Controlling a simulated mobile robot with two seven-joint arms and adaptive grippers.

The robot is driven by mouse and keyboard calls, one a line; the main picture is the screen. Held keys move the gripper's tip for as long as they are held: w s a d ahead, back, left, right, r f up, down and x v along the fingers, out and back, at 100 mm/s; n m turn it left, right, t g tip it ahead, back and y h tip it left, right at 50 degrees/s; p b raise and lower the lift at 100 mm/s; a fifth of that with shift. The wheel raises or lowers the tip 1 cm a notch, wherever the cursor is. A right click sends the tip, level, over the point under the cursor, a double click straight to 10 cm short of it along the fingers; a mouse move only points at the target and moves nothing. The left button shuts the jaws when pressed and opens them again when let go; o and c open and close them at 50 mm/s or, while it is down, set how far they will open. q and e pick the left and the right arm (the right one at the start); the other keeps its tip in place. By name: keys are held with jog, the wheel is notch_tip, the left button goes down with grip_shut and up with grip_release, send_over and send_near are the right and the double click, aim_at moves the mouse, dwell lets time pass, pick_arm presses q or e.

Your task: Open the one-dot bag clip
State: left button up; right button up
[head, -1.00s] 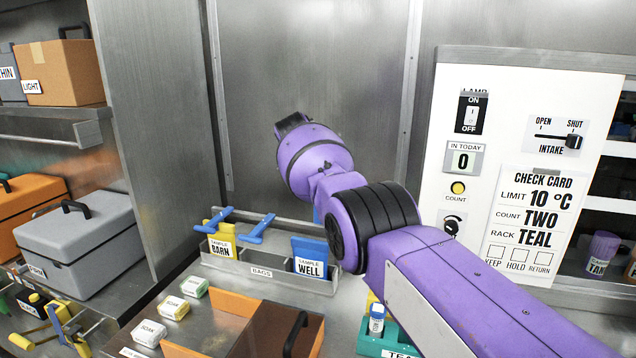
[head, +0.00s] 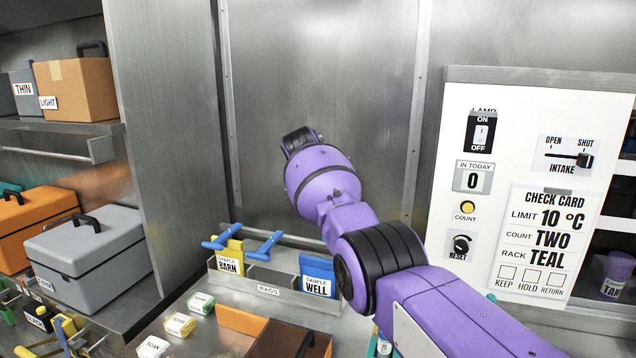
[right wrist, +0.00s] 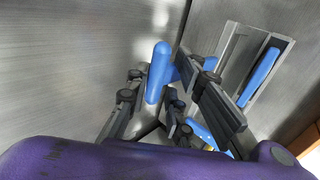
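Two blue bag-clip handles stick up at the bag rack (head: 268,291) in the head view: a left one (head: 222,237) by the yellow BARN bag (head: 230,258) and a right one (head: 265,246) over the middle of the rack. I cannot make out dots on either. A blue WELL bag (head: 318,275) stands at the rack's right. In the right wrist view my right gripper (right wrist: 166,74) has its fingers apart, with a blue handle (right wrist: 160,82) showing between them; contact is unclear. Its fingers are hidden in the head view. My left gripper is not in view.
A white panel (head: 460,300) with switches and a check card stands at the right. Small labelled blocks (head: 180,324) and a brown case (head: 268,338) lie in front of the rack. A grey case (head: 90,250) sits at left. A steel wall (head: 270,100) stands behind.

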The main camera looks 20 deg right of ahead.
jog(key=v, duration=1)
jog(key=shift+r, duration=0.2)
jog(key=shift+s+a, duration=0.1)
